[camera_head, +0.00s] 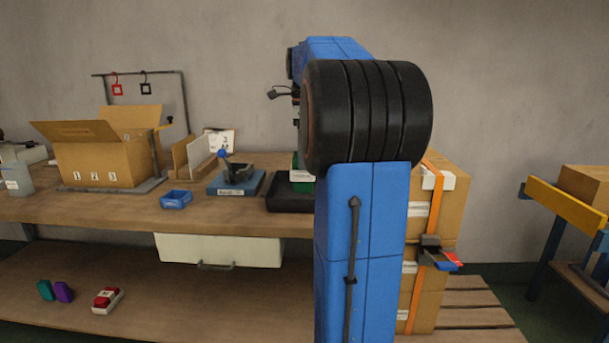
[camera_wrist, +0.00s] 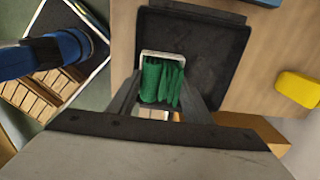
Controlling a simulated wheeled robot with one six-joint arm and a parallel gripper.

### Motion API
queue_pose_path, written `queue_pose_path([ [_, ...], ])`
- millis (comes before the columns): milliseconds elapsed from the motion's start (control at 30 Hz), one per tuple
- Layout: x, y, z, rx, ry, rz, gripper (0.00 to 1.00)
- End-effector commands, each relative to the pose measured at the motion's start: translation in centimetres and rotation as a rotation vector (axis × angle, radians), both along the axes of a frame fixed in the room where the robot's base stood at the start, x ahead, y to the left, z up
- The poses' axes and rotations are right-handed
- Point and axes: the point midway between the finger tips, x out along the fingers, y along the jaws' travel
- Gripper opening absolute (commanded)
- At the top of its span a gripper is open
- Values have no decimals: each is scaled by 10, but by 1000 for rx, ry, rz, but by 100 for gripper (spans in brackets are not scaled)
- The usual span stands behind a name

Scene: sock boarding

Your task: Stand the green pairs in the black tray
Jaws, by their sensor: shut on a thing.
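A green pair (camera_wrist: 162,80) with a pale band or card around its far side is held between the fingers of my gripper (camera_wrist: 160,98) in the wrist view. My gripper is shut on it. The black tray (camera_wrist: 217,62) lies beneath and beyond it, its visible floor bare to the right. In the head view the black tray (camera_head: 285,204) is at the bench's right, partly hidden by my arm. A green piece with a white label (camera_head: 301,176) shows above it; my gripper is hidden there. I cannot tell whether the pair touches the tray floor.
Strapped cartons (camera_head: 430,210) rise at the right. A yellow block (camera_wrist: 298,90) lies right of the tray in the wrist view.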

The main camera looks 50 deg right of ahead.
Motion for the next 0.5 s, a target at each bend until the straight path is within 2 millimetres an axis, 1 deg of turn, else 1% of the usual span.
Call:
queue_pose_path([
  [167, 0, 0, -10, -1, -1, 0, 0],
  [267, 0, 0, -20, 1, 1, 0, 0],
  [400, 0, 0, -40, 0, 0, 0, 0],
  [500, 0, 0, -47, 0, 0, 0, 0],
])
